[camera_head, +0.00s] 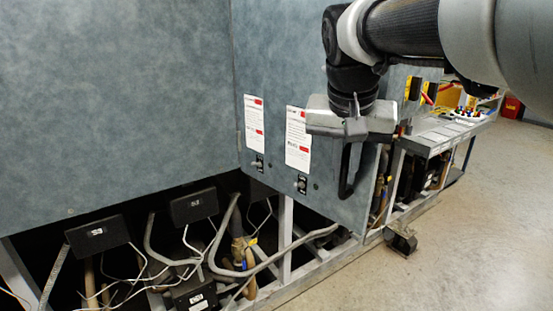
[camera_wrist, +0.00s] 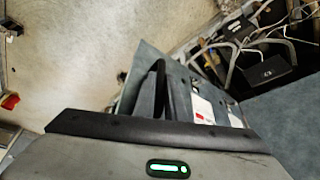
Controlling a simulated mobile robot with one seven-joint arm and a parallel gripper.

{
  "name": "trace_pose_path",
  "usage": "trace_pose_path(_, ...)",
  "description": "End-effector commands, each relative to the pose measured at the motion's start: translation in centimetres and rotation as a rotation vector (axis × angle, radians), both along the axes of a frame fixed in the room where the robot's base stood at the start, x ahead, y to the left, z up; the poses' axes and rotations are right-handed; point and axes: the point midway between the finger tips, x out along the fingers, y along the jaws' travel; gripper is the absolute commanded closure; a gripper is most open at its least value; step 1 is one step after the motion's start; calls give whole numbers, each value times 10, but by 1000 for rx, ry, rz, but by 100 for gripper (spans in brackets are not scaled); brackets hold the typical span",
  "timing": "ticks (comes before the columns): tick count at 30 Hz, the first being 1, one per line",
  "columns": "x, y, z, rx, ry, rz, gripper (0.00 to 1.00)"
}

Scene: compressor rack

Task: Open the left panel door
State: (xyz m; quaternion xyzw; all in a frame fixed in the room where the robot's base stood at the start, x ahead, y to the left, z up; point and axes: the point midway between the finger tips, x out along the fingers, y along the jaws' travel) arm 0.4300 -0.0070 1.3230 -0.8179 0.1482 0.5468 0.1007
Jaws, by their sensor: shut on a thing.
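The grey panel door (camera_head: 325,190) hangs in the middle of the head view, with white-and-red labels and small latches on its face. Its black bar handle (camera_head: 345,180) is near its right edge. My gripper (camera_head: 350,128) is shut on the upper part of the handle, and its jaws hide that part. The wrist view shows the handle (camera_wrist: 160,88) and the labelled door face (camera_wrist: 198,106) just beyond my gripper. The door meets a large blue-grey panel (camera_head: 110,90) at an angle; I cannot tell how far it stands open.
Pipes (camera_head: 215,262), wires and black boxes (camera_head: 194,207) show in the open rack below the panels. A small dark object (camera_head: 401,239) lies on the floor beside the frame. A bench (camera_head: 445,135) stands behind. The concrete floor (camera_head: 480,235) at right is clear.

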Motion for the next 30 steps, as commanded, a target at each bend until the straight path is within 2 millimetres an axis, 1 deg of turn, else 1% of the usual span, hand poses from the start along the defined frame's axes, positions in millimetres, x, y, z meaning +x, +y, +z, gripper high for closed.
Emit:
trace_pose_path(4,1,2,2,-1,-5,6,100)
trace_pose_path(5,1,2,2,-1,-5,6,88)
trace_pose_path(6,1,1,2,-1,-5,5,81)
trace_pose_path(8,1,1,2,-1,-5,5,71)
trace_pose_path(16,0,1,1,0,-2,1,71)
trace_pose_path(20,-2,1,7,0,-3,2,71)
trace_pose_path(23,-6,3,20,0,-5,2,71)
trace_pose_path(26,-13,6,41,-1,-8,2,71)
trace_pose_path(30,-26,11,73,0,-9,2,71)
